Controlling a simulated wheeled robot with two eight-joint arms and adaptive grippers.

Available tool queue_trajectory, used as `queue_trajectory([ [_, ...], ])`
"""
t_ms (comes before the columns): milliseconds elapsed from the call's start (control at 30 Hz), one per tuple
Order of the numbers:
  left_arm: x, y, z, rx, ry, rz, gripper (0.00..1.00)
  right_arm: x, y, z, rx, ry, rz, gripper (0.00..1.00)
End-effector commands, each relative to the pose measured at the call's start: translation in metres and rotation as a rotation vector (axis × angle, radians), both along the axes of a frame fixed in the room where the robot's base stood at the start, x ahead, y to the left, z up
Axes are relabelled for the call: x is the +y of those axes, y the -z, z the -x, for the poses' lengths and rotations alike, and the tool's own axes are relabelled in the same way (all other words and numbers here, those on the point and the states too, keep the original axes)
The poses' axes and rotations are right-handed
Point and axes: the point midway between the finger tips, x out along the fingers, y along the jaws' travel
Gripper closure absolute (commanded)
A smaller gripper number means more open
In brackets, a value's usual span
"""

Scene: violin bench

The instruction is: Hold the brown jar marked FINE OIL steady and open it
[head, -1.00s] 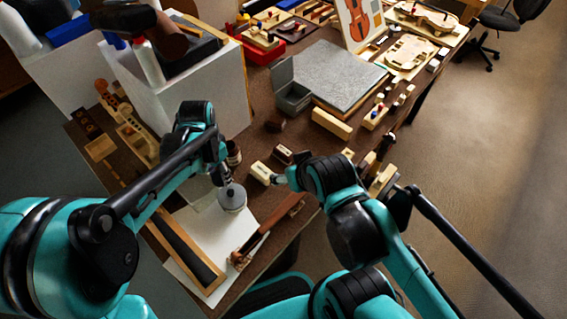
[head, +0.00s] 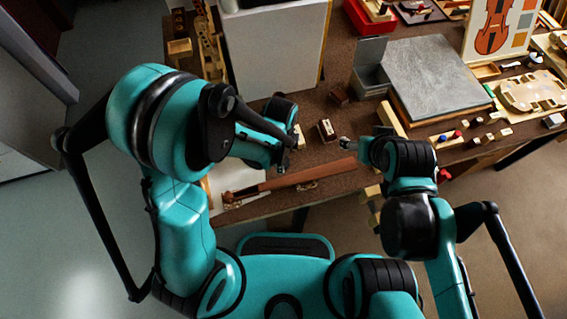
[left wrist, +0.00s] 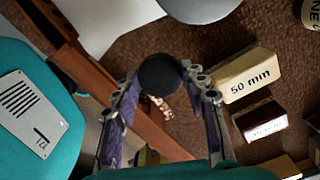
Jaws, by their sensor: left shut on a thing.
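My left gripper (left wrist: 160,88) is shut on a dark round thing (left wrist: 159,72), seen end-on between its fingertips. It looks like a black lid, but I cannot tell for sure. Part of a round thing with a cream label (left wrist: 312,12) shows at the top right corner of the left wrist view, apart from the fingers. Its cut-off letters fit FINE OIL, so it is probably the jar.
A cream block marked 50 mm (left wrist: 248,76) and a dark red block (left wrist: 261,121) lie right of the left gripper. A long brown wooden piece (head: 300,177) lies along the bench's front. A grey slab (head: 435,75) and open grey box (head: 369,80) stand farther back.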

Motion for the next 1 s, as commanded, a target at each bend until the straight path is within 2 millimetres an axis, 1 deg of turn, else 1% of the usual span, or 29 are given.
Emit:
queue_trajectory([
  [233,0.000,0.035,0.000,0.000,-0.001,0.000,0.92,0.000,0.016,0.000,0.000,0.000,0.000,0.29],
  [300,0.000,0.037,0.000,0.000,-0.001,0.000,0.92,0.000,0.017,0.000,0.000,0.000,0.000,0.29],
  [467,0.000,0.035,0.000,0.000,-0.001,0.000,0.92,0.000,0.015,0.000,0.000,0.000,0.000,0.29],
  [633,0.000,0.039,0.000,0.000,-0.001,0.000,0.92,0.000,0.020,0.000,0.000,0.000,0.000,0.29],
  [667,0.000,0.038,0.000,0.000,-0.001,0.000,0.49,0.000,0.019,0.000,0.000,0.000,0.000,0.29],
  [1000,0.000,0.036,0.000,0.000,-0.001,0.000,0.49,0.000,0.016,0.000,0.000,0.000,0.000,0.29],
])
